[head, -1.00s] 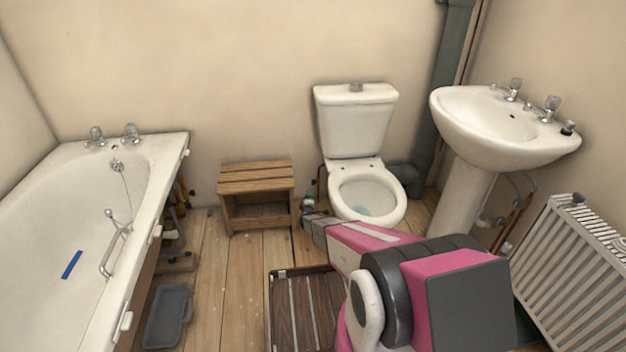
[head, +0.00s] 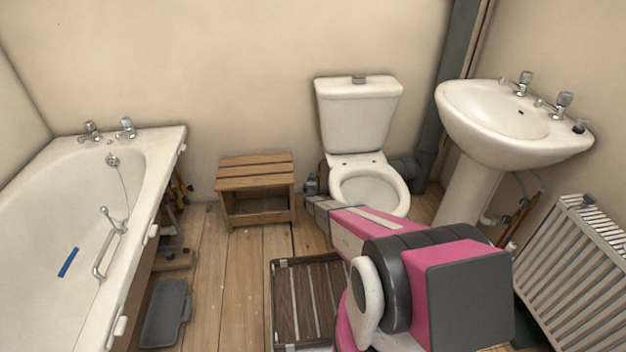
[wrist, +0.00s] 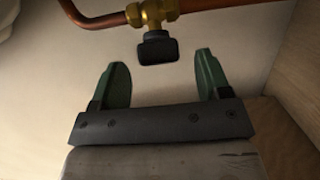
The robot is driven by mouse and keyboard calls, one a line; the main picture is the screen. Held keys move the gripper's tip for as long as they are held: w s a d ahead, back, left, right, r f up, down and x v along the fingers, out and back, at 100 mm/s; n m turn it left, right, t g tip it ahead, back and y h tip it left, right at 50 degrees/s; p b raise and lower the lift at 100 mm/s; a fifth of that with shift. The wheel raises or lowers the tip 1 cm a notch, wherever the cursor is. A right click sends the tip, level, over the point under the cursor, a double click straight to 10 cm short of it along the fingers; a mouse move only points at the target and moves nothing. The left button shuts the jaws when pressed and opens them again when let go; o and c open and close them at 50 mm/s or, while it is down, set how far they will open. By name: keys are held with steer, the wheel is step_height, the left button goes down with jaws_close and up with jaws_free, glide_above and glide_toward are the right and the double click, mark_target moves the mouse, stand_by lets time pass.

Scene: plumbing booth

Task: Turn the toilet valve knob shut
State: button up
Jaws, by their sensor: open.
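The valve knob (wrist: 157,47) is a small dark block below a brass valve body (wrist: 153,14) on a copper pipe, at the top middle of the wrist view. My gripper (wrist: 160,75) is open, its two green fingers apart. The knob lies just beyond the fingertips, roughly centred between them, with nothing held. The toilet (head: 360,150) stands against the back wall in the head view. There my arm reaches to the floor area left of the toilet, and the knob cannot be made out.
A wooden stool (head: 256,187) stands left of the toilet. A wooden panel (wrist: 297,100) is close on the right in the wrist view. A slatted mat (head: 308,300) lies on the floor. The bath (head: 75,215) is at left, the basin (head: 512,125) and radiator (head: 580,265) at right.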

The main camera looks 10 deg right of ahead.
steer(key=shift+x, duration=1.45)
steer(key=shift+c, duration=0.3)
steer(key=c, duration=0.9)
steer(key=shift+o, duration=0.2)
